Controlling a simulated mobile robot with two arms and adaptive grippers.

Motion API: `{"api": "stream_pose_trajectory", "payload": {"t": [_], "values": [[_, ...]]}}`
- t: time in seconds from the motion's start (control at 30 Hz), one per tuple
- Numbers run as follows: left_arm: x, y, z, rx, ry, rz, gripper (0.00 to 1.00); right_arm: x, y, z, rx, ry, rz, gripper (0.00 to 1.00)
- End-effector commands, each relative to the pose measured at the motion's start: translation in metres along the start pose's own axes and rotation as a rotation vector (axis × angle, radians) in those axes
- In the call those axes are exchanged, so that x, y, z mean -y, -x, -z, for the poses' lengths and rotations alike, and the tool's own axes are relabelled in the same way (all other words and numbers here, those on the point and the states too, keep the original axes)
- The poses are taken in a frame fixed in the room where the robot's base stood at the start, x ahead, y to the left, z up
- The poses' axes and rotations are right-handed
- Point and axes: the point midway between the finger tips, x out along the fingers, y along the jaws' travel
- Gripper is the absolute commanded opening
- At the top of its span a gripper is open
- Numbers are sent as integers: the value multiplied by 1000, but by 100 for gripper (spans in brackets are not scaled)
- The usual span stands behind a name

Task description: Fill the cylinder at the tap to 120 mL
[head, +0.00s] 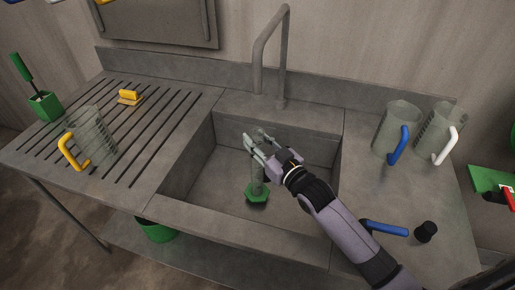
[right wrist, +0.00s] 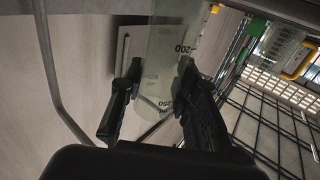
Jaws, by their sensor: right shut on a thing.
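The clear graduated cylinder (head: 257,180) with a green foot stands about upright inside the sink, and my right gripper (head: 256,146) is shut around its upper part. In the right wrist view the cylinder (right wrist: 165,62) is between both fingers (right wrist: 155,90), with 200 and 250 marks showing. A dark shadow lies under the foot; I cannot tell whether it touches the sink floor. The grey gooseneck tap (head: 257,70) rises behind the sink. Its spout end appears above the gripper in the picture. No stream shows, and I cannot make out a water level. My left gripper is not in view.
The sink (head: 185,190) is otherwise empty. Right of the sink are blue-handled (head: 390,130) and white-handled (head: 437,130) jugs, a blue handle (head: 380,228) and a black stopper (head: 426,232).

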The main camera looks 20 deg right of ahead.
Motion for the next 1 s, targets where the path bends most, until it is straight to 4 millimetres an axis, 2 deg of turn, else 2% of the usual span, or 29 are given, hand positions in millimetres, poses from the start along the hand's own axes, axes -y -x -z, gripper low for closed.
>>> {"api": "stream_pose_trajectory", "payload": {"t": [0.03, 0.17, 0.53, 0.57, 0.83, 1.0], "values": [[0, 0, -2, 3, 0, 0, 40, 0, 0, -9, 3, -1, 0, 0], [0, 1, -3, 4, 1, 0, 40, 0, 0, -22, 1, 0, 0, 0], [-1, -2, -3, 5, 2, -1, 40, 0, 0, -26, -1, 0, 0, 0], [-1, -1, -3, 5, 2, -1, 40, 0, 0, -25, 0, 0, 0, 31], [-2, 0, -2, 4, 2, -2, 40, 0, 0, -25, 0, 0, 0, 49], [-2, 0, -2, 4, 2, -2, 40, 0, 0, -25, 0, 0, 0, 49]]}}
